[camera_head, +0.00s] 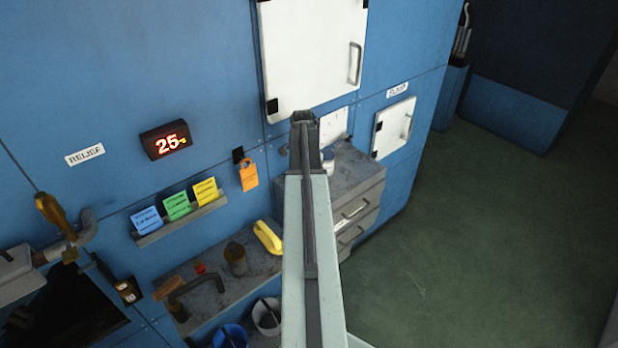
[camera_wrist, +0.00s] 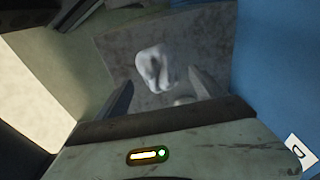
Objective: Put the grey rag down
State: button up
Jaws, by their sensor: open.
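A crumpled pale grey rag (camera_wrist: 153,66) shows in the wrist view, over a grey speckled surface. My gripper (camera_wrist: 161,78) is open, with one finger on each side of the rag's lower part in the picture. The fingers do not appear closed on it. I cannot tell whether the rag rests on the surface or how far it is from the fingertips.
A second pale thing (camera_wrist: 184,100) lies below the rag in the wrist view. A shelf with a yellow object (camera_head: 267,238) is at left. Green floor (camera_head: 455,255) is clear at right.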

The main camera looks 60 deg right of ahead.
notch_tip(320, 180, up, 9)
jog(key=a+p, duration=0.1)
jog(key=p, duration=0.6)
jog(key=shift+w, duration=0.15)
